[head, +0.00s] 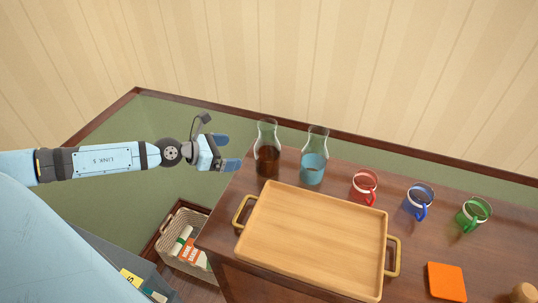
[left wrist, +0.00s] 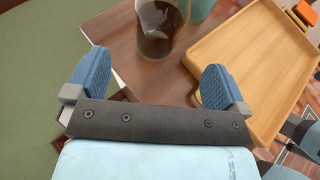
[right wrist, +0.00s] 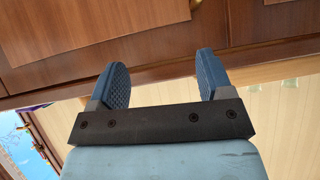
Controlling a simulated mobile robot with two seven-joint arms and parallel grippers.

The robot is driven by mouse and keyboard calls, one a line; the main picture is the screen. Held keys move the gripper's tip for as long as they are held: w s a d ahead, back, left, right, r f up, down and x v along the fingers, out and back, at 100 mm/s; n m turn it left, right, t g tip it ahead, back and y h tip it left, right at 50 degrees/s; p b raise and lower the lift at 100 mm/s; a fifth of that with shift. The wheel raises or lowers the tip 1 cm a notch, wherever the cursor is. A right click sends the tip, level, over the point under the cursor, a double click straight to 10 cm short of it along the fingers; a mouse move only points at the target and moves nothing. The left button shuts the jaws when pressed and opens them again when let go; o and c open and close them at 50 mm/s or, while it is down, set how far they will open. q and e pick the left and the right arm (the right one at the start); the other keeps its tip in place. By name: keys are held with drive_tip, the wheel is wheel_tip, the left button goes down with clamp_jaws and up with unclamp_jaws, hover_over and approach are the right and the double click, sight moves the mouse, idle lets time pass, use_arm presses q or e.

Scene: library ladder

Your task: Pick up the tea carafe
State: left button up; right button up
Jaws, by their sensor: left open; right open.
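The tea carafe (head: 267,158) is clear glass with dark brown liquid. It stands upright at the back left of the wooden table, left of a second carafe (head: 313,169) with blue liquid. My left gripper (head: 232,152) is open and empty, a little left of the tea carafe and apart from it. In the left wrist view, the tea carafe (left wrist: 158,38) shows beyond and between the open fingers, its top cut off by the frame. My right gripper (right wrist: 160,80) is open and empty, facing wooden panelling; it is not in the head view.
A wooden tray (head: 315,240) with brass handles lies in front of the carafes. Red (head: 365,185), blue (head: 418,202) and green (head: 473,213) mugs stand to the right. An orange square (head: 446,281) lies at the front right. A basket (head: 185,237) stands left of the table.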

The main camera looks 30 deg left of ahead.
sight(255, 152)
use_arm(q)
drive_tip(key=p+x, duration=0.1)
drive_tip(key=x, duration=0.6)
drive_tip(key=shift+d, duration=0.15)
drive_tip(key=x, duration=0.5)
drive_tip(key=shift+w+d, duration=0.1)
drive_tip(key=c, duration=1.3)
drive_tip(key=shift+r, duration=0.1)
drive_tip(key=shift+c, duration=0.3)
